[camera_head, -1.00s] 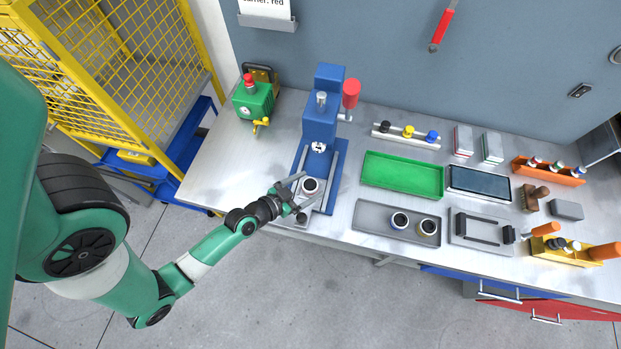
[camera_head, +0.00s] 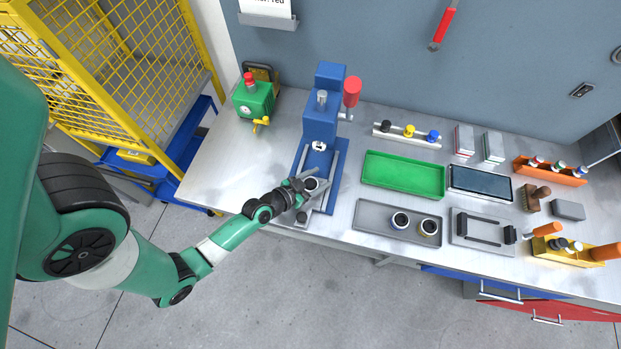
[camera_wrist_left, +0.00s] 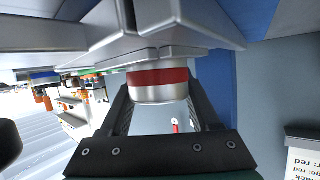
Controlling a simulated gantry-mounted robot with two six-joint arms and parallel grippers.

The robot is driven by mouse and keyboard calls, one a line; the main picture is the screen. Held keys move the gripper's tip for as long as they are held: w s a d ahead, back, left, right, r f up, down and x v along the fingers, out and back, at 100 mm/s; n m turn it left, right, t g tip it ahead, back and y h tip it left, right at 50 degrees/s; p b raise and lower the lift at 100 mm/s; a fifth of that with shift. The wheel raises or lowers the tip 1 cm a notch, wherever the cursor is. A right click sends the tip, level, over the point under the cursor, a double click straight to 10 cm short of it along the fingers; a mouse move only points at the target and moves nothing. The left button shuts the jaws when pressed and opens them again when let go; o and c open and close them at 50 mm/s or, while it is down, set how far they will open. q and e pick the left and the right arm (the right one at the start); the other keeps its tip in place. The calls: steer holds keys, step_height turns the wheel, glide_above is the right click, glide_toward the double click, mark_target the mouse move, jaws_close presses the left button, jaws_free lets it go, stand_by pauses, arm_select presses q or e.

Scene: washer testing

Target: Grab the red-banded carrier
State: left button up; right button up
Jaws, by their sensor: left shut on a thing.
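The red-banded carrier (camera_wrist_left: 157,77), a silver cylinder with a red band, sits between the fingers in the left wrist view. The carrier looks upright in the head view. Its underside is hidden, so I cannot tell whether it touches the press base. My right gripper is not in view.
A grey tray (camera_head: 372,226) to the right holds two other carriers (camera_head: 400,220) (camera_head: 429,227). Behind it are a green tray (camera_head: 402,175) and a knob rack (camera_head: 407,135). A green box with a red button (camera_head: 254,101) stands left of the press. The table's left end is clear.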

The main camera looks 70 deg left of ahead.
arm_select(q)
jaws_close()
steer(key=shift+r, duration=0.1)
steer(key=shift+r, duration=0.15)
step_height(320, 180, up, 4)
steer(key=p, duration=0.3)
steer(key=shift+d, duration=0.15)
steer(key=d+r+p, duration=0.1)
steer(key=p, duration=0.1)
steer(key=s+d+r+p, duration=0.1)
steer(key=r+p, duration=0.1)
steer(key=shift+s+d+r, duration=0.1)
steer(key=shift+d, duration=0.2)
steer(key=s+d+r+b, duration=0.4)
steer(key=d+r, duration=0.1)
steer(key=d, duration=0.5)
steer(key=shift+s+r, duration=0.2)
steer(key=shift+s, duration=0.05)
